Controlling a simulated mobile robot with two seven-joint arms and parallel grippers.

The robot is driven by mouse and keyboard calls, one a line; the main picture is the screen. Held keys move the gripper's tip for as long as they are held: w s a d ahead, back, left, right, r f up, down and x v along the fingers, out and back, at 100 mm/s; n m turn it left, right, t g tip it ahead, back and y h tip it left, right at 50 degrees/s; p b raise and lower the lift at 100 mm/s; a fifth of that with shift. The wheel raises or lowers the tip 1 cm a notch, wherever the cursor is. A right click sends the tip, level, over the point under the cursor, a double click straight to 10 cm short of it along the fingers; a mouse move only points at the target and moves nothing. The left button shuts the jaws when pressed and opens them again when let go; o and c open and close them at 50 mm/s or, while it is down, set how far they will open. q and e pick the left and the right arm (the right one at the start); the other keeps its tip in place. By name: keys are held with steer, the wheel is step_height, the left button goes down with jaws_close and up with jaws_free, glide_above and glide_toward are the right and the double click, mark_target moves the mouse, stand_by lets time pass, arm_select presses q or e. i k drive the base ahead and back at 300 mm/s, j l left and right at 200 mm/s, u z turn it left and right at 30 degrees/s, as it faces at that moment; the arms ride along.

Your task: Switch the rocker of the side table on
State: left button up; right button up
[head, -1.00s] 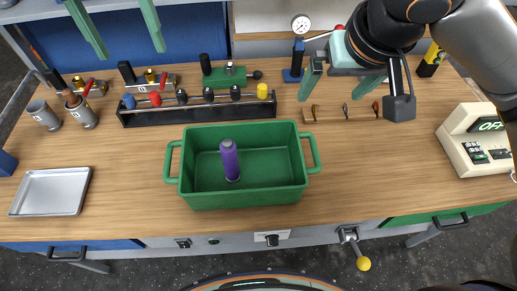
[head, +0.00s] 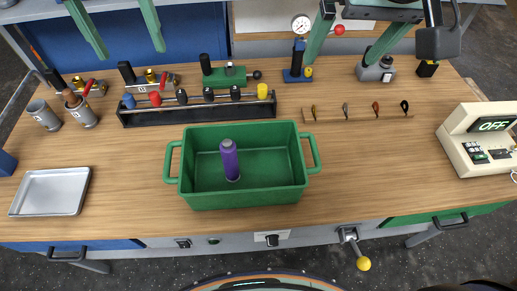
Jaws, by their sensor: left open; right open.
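A black rocker switch (head: 183,243) sits on the workbench's front edge at left, and a second dark switch on a white plate (head: 273,240) sits near the middle of that edge. I cannot tell whether either belongs to a side table, and their positions are too small to read. No separate side table is clearly identifiable. My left gripper (head: 131,52) hangs open and empty at the top left, above the bench's back. My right gripper (head: 339,61) is open and empty at the top right, near the back edge. Both are far from the front switches.
A green bin (head: 245,199) holding a purple cylinder (head: 230,160) stands mid-bench. A metal tray (head: 50,192) lies left. A cream device (head: 478,140) reading OFF stands right. A lever with a yellow knob (head: 363,263) juts from the front.

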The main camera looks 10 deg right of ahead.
mark_target(183, 243)
steer(key=k, duration=1)
